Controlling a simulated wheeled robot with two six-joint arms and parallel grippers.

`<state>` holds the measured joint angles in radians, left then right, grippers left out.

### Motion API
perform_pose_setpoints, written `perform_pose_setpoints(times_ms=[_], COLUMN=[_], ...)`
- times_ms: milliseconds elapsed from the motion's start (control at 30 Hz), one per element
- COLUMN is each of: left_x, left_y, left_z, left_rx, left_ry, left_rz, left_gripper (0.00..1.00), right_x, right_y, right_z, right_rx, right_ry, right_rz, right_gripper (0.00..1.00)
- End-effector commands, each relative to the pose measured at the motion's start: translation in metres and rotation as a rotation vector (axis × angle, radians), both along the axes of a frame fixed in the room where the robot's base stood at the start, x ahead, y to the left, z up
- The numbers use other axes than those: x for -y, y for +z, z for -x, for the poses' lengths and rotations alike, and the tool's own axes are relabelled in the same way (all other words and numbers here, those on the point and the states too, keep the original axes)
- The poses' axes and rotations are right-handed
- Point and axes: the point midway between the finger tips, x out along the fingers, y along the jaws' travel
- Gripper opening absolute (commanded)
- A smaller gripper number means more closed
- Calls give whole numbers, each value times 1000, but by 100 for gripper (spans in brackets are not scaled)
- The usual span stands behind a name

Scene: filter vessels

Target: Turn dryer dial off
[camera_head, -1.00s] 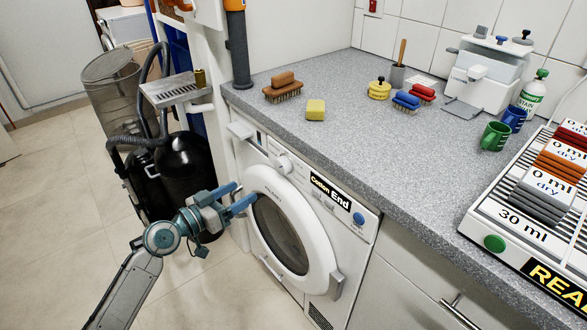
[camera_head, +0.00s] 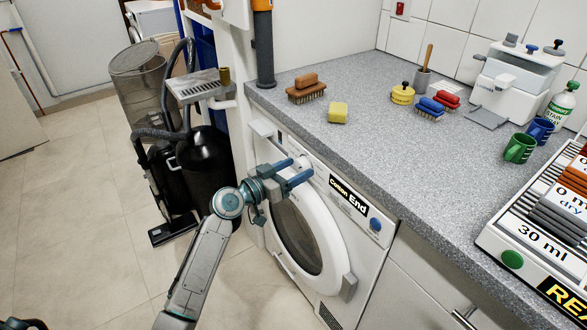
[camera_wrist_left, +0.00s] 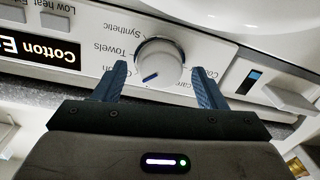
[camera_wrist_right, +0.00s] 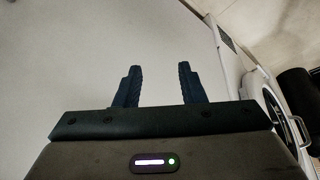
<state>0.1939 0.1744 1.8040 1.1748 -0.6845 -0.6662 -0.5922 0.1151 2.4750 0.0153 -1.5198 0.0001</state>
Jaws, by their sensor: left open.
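The white dryer (camera_head: 360,235) stands under the counter, with its round door (camera_head: 335,255) shut. Its display (camera_head: 348,194) reads "Cotton End". The round white dial (camera_wrist_left: 160,60) is on the front panel, with a blue pointer mark toward the lower left in the left wrist view. The labels "Synthetic" and "Towels" show beside it. My left gripper (camera_head: 300,170) is open in front of the panel. In the left wrist view its fingers (camera_wrist_left: 160,78) lie on either side of the dial; contact cannot be told. My right gripper (camera_wrist_right: 158,78) is open and empty, away from the dial.
A grey counter (camera_head: 350,145) overhangs the dryer. A wooden brush (camera_head: 306,90) and yellow sponge (camera_head: 338,112) lie on it. A drawer tab (camera_head: 263,128) juts out left of the dial. A black vacuum cleaner (camera_head: 205,160) stands left. Floor in front is clear.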

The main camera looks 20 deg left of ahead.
Motion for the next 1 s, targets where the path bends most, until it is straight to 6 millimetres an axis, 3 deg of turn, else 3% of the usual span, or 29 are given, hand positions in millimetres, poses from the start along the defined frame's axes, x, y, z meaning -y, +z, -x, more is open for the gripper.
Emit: perform_pose_setpoints(times_ms=[267, 400, 500, 1000], left_x=[0, 0, 0, 0], left_y=[0, 0, 0, 1], left_z=[-1, -1, -1, -1], left_rx=[-1, -1, 0, -91], left_ry=[0, 0, 0, 1], left_rz=[-1, -1, 0, 115], left_gripper=[63, 36, 21, 21], right_x=[0, 0, 0, 5], right_y=[0, 0, 0, 9], right_z=[0, 0, 0, 7], right_rx=[0, 0, 1, -47], right_ry=[0, 0, 0, -9], right_rz=[1, 1, 1, 24], right_gripper=[36, 36, 36, 36])
